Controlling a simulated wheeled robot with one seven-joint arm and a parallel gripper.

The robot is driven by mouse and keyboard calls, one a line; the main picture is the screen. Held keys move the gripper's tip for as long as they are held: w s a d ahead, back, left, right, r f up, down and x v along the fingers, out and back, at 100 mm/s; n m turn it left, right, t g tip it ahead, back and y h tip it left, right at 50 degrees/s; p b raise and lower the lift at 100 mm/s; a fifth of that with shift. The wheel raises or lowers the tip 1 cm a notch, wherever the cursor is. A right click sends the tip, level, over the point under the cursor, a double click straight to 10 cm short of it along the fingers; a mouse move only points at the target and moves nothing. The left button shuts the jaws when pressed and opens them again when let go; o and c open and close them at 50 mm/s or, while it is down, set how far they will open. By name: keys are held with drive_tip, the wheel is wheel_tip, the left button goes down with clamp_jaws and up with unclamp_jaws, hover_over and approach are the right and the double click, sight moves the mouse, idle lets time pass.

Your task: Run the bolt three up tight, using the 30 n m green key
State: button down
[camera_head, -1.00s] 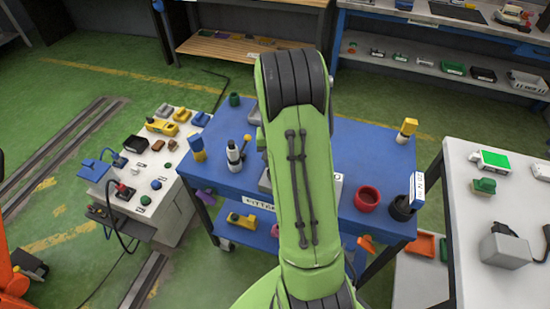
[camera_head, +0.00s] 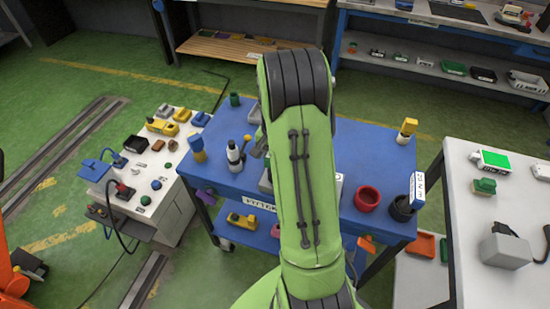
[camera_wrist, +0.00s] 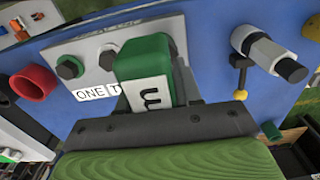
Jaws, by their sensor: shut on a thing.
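In the wrist view my gripper (camera_wrist: 160,125) is shut on a green key (camera_wrist: 146,58), which has a white label with a dark letter. Another round part (camera_wrist: 173,47) shows just right of the key. The key hides the middle of the plate, and I cannot tell if it touches a bolt. My arm hides most of the gripper in the head view.
The blue table (camera_head: 330,135) carries a red ring-shaped cup (camera_head: 367,198), a black cup (camera_head: 402,208), a black-and-white tool (camera_head: 234,156) and a yellow-topped post (camera_head: 407,129). A white side table (camera_head: 500,240) stands at right and a parts cart (camera_head: 190,190) at left.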

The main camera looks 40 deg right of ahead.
drive_tip(key=shift+n, duration=0.6)
drive_tip(key=shift+r, duration=0.15)
drive_tip(key=shift+r+p, duration=1.95)
drive_tip(key=shift+r, duration=0.5)
